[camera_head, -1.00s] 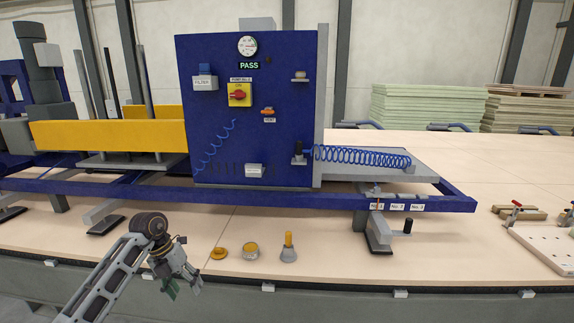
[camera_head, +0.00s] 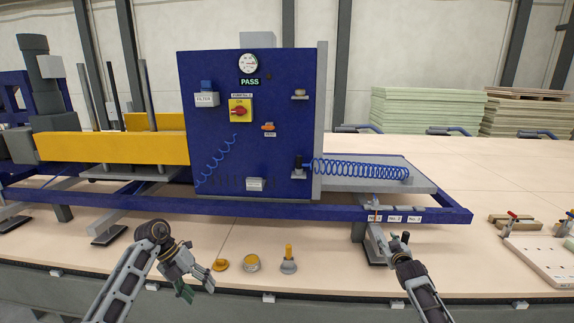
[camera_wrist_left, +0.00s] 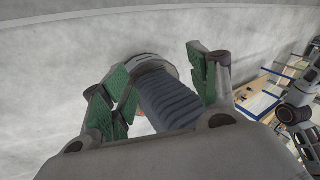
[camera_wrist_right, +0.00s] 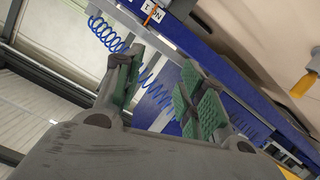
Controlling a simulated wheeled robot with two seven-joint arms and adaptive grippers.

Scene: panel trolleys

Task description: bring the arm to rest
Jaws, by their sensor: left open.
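My left gripper (camera_head: 198,284) hangs in front of the bench's near edge in the head view, low and left of the small yellow-topped items. In the left wrist view its green-padded fingers (camera_wrist_left: 160,90) stand apart, with a grey ribbed cylinder visible beyond them. My right gripper (camera_head: 380,240) is at the front right of the blue machine (camera_head: 222,130), overlapping its lower rail in the picture. In the right wrist view its green-padded fingers (camera_wrist_right: 160,90) stand apart with nothing seen between them. Contact with the rail cannot be told.
A yellow disc (camera_head: 220,265), a round tin (camera_head: 251,263) and a yellow-handled tool (camera_head: 288,258) stand on the bench's front strip. The blue rail (camera_head: 130,200) crosses the bench. A pale board with clamps (camera_head: 545,262) lies far right. The gauge panel reads PASS.

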